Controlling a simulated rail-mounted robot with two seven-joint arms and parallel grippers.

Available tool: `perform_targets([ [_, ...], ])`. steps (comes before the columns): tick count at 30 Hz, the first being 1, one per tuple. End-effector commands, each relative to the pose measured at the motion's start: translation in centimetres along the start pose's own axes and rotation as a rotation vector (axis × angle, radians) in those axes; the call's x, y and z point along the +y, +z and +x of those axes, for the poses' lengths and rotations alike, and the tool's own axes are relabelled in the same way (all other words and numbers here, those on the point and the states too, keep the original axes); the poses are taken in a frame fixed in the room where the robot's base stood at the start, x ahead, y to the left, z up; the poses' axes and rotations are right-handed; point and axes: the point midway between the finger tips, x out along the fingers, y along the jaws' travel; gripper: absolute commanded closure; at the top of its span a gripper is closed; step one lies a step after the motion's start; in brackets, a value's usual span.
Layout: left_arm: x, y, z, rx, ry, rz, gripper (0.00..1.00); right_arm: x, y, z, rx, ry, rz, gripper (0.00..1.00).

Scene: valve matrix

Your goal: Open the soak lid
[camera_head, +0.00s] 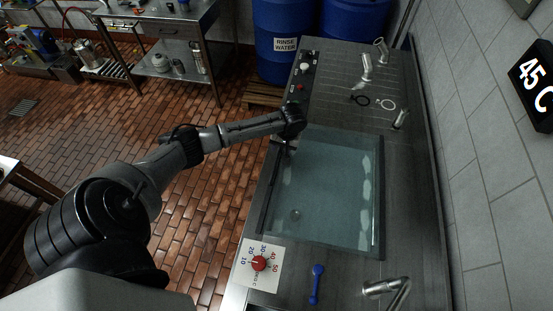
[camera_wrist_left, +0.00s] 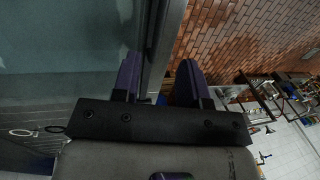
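The soak lid (camera_head: 330,185) looks like a clear, pale teal pane lying flat over the sunken soak tank (camera_head: 378,225); I cannot clearly separate pane from water below. In the left wrist view the teal surface (camera_wrist_left: 60,45) fills the upper left. My left gripper (camera_head: 288,142) is at the tank's far left corner, pointing down at the rim. In the left wrist view its two dark fingers (camera_wrist_left: 160,80) stand apart, with a grey edge strip (camera_wrist_left: 166,45) running between them. Whether they touch it is unclear. My right gripper is not in view.
A red dial (camera_head: 259,263) on a white plate and a blue wrench-like tool (camera_head: 317,284) lie at the near end of the counter. Metal taps (camera_head: 367,66) stand at the far end and right side. Blue barrels (camera_head: 285,40) stand behind. The tiled wall bounds the right.

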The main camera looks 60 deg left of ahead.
Motion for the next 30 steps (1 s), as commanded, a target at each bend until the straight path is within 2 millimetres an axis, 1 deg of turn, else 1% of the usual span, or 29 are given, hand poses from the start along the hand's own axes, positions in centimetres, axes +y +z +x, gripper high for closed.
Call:
perform_targets([
  [1, -0.1, 0.1, 1.1, -0.002, -0.002, -0.001, 0.6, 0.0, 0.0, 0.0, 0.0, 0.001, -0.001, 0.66],
  [6, 0.0, 0.1, 4.1, -0.002, -0.002, 0.0, 0.6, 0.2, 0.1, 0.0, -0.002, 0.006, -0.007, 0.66],
  [12, 0.0, 0.0, 6.8, -0.001, -0.001, 0.0, 0.6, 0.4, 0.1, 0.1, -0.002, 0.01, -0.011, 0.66],
  [15, 0.0, 0.0, 7.7, 0.0, -0.001, 0.0, 0.6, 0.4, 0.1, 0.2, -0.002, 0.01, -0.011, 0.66],
  [21, 0.0, 0.0, 8.5, 0.002, 0.0, 0.001, 0.6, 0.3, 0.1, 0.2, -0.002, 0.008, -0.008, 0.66],
  [30, 0.0, 0.0, 8.6, 0.002, 0.0, 0.002, 0.6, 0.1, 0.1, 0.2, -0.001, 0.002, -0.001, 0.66],
])
